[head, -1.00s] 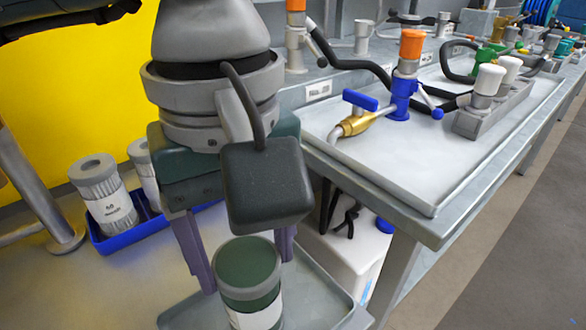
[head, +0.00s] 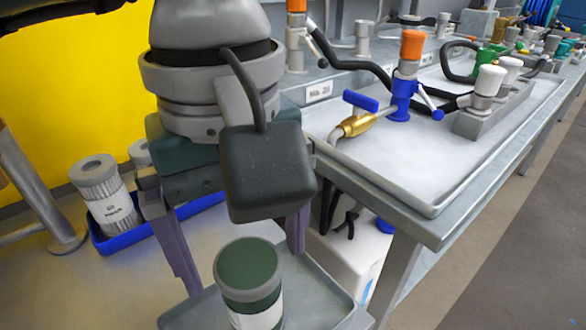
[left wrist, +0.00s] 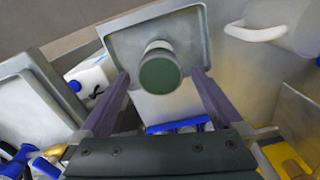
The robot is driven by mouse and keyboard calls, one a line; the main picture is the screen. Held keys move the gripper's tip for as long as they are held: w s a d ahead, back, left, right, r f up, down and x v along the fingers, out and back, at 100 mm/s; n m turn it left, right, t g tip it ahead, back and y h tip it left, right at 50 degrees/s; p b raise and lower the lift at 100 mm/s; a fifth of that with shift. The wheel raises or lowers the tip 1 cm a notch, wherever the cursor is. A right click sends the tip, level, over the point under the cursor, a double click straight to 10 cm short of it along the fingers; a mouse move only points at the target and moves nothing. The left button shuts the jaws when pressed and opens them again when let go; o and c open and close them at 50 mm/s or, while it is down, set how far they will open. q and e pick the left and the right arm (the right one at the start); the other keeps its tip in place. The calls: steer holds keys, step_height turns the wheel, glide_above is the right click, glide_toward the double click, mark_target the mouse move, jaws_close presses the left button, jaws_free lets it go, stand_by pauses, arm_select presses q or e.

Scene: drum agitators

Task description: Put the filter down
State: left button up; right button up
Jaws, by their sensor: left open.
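The filter (head: 249,280), a cylinder with a dark green top, grey rim and white label, stands upright on a grey metal tray (head: 312,297). In the left wrist view the filter (left wrist: 160,70) shows from above, over the tray (left wrist: 187,25). My left gripper (head: 245,268) is open above the filter. Its purple fingers are spread either side of it, with gaps visible in the left wrist view (left wrist: 160,74). The filter's lower end is cut off in the head view. My right gripper does not show.
A blue tray (head: 112,243) at the left holds pale ribbed filter cartridges (head: 105,192). A grey bench (head: 420,225) with valves and hoses stands at the right. A white canister (head: 345,258) with a blue cap is under it, close to the tray.

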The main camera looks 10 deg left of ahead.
arm_select(q)
step_height(320, 180, up, 12)
steer(key=shift+f, duration=0.25)
